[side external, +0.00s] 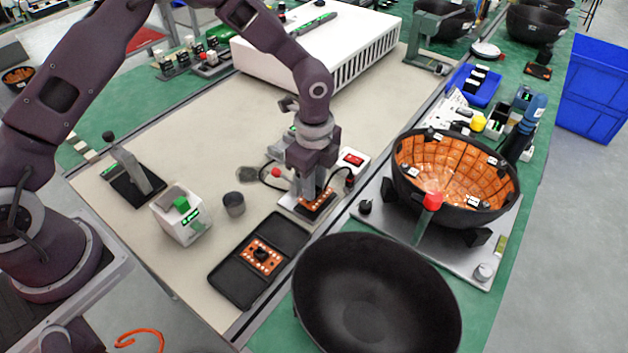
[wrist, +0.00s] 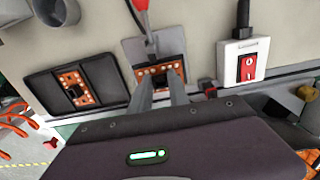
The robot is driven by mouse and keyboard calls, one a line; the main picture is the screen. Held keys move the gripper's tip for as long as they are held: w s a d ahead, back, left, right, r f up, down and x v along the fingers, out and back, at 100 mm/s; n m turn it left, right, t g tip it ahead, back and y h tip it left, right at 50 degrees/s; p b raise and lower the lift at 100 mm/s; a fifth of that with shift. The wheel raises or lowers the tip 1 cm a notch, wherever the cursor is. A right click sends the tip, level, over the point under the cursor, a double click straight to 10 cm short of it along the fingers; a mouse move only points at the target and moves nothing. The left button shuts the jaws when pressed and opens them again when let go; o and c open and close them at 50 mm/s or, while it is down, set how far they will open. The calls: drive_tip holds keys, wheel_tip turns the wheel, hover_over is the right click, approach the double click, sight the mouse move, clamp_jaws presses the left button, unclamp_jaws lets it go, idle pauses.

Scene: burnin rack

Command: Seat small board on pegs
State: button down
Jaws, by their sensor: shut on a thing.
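My gripper (side external: 314,192) points down and is shut on a small orange board (side external: 322,207) with a dark centre. The board is at the pale fixture plate (side external: 290,203), over its near part; the pegs are hidden, so I cannot tell whether it rests on them. In the wrist view my two fingers (wrist: 161,84) reach the near edge of the orange board (wrist: 153,70), which lies over the grey plate (wrist: 133,48) and looks roughly level. A second orange board (side external: 275,264) lies in a black tray (side external: 226,275), also seen in the wrist view (wrist: 84,97).
A red-switch box (side external: 353,160) stands just right of the fixture, with a cable nearby. A metal cup (side external: 234,204) and a white box with a green button (side external: 180,222) stand left. Large black bowls (side external: 375,295) are at the right.

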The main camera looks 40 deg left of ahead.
drive_tip(key=shift+f, duration=0.75)
drive_tip(key=c, duration=1.2)
unclamp_jaws()
drive_tip(key=shift+o, duration=0.2)
wheel_tip(320, 180, up, 7)
drive_tip(key=shift+r, duration=0.1)
drive_tip(key=s+a+r+n+t, duration=0.1)
drive_tip(key=s+a+r+n, duration=0.25)
drive_tip(key=r, duration=0.25)
drive_tip(key=s+a+r+n+t+y, duration=0.1)
drive_tip(key=s+a+r+n, duration=0.1)
drive_tip(key=s+r, duration=0.3)
drive_tip(key=s+a+r+n+t, duration=0.1)
drive_tip(key=s+a+r+n, duration=0.15)
drive_tip(key=r, duration=0.45)
drive_tip(key=s+a+r+n+t, duration=0.1)
drive_tip(key=s+n, duration=0.4)
drive_tip(key=s, duration=0.2)
drive_tip(key=s+a+r+n+t+h, duration=0.1)
drive_tip(key=s+a+r+n, duration=0.1)
drive_tip(key=s+n, duration=0.3)
drive_tip(key=s, duration=0.3)
drive_tip(key=shift+s+r+t, duration=0.2)
drive_tip(key=shift+r+t, duration=0.1)
